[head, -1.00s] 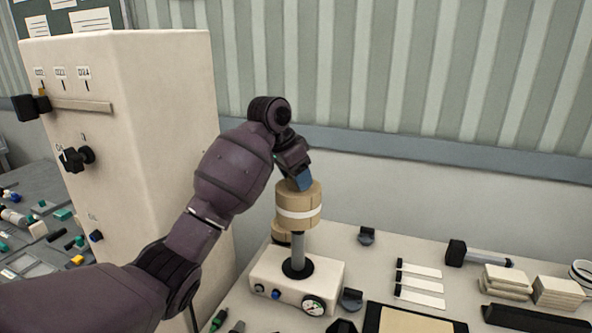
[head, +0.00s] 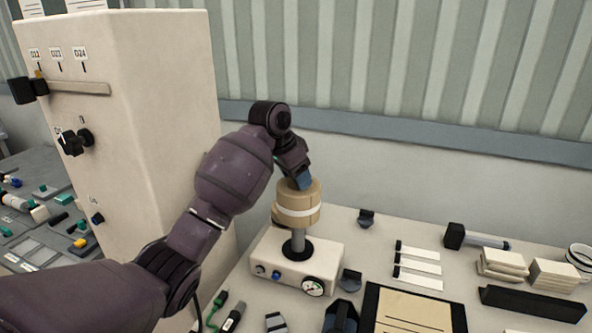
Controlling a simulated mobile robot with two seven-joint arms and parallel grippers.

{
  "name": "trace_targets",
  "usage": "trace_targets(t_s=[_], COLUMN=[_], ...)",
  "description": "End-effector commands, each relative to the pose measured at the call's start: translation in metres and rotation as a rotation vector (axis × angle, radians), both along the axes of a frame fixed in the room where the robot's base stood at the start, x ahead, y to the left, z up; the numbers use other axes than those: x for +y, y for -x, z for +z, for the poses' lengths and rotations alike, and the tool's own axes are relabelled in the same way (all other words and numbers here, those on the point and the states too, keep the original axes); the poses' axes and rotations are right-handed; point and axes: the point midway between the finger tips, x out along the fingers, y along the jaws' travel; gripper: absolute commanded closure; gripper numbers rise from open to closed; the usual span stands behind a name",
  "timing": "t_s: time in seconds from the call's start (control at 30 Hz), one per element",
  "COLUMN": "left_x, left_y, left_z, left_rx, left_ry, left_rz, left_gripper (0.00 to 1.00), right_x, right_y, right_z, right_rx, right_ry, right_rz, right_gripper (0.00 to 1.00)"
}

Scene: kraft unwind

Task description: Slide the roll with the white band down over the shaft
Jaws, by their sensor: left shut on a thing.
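The tan roll with the white band (head: 298,208) sits upright around the upper part of the grey shaft (head: 298,240). The shaft rises from a black disc on the cream base box (head: 322,266). A short length of shaft shows between the roll and the disc. My left gripper (head: 301,184) comes down from above and is shut on the roll at its top. The fingertips are partly hidden, and so is the shaft's top. Part of another tan piece (head: 275,214) shows behind the roll at its left. My right gripper is not in view.
A tall cream cabinet (head: 150,120) stands at the left, close to my left arm. Right of the base lie a dark clip (head: 350,281), white strips (head: 418,267), a framed tan board (head: 415,310) and a black bar (head: 532,303). Green and grey tools lie in front.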

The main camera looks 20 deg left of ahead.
Motion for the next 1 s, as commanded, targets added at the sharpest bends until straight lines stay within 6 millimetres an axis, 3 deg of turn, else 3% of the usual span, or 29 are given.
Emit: trace_targets(t_s=[1.0], left_x=[0.000], left_y=[0.000], left_z=[-0.047], left_rx=[0.000], left_ry=[0.000], left_rz=[-0.001], left_gripper=[0.71], right_x=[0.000], right_y=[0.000], right_z=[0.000], right_rx=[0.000], right_ry=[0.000], right_rz=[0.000], right_gripper=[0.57])
